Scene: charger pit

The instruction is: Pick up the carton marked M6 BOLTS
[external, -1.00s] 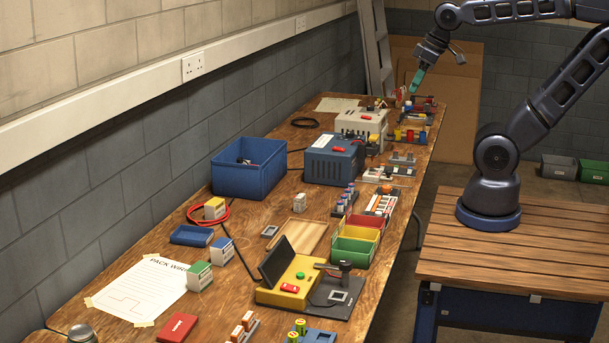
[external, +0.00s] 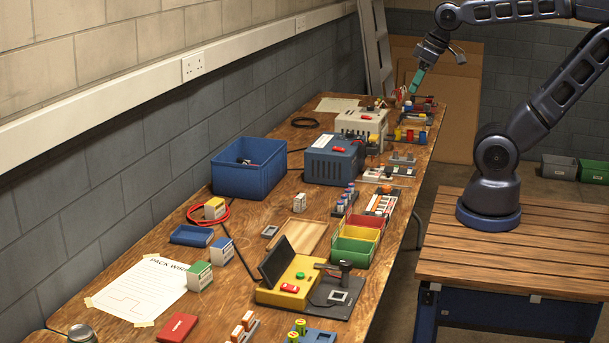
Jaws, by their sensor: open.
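Several small cartons stand on the wooden bench: a white one with a green side (external: 199,276), a white one with a blue side (external: 222,250), a white one with a yellow top (external: 214,208) and a small pale one (external: 299,203). Their print is too small to read, so I cannot tell which is marked M6 BOLTS. My gripper (external: 415,82) has teal fingers and hangs above the far end of the bench, well away from these cartons. It is open, and I see nothing held in it.
A blue bin (external: 248,167), a blue power unit (external: 333,158) and a yellow device with a dark screen (external: 291,279) stand on the bench. A red cable coil (external: 207,213) lies around the yellow-topped carton. A wall runs along the left.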

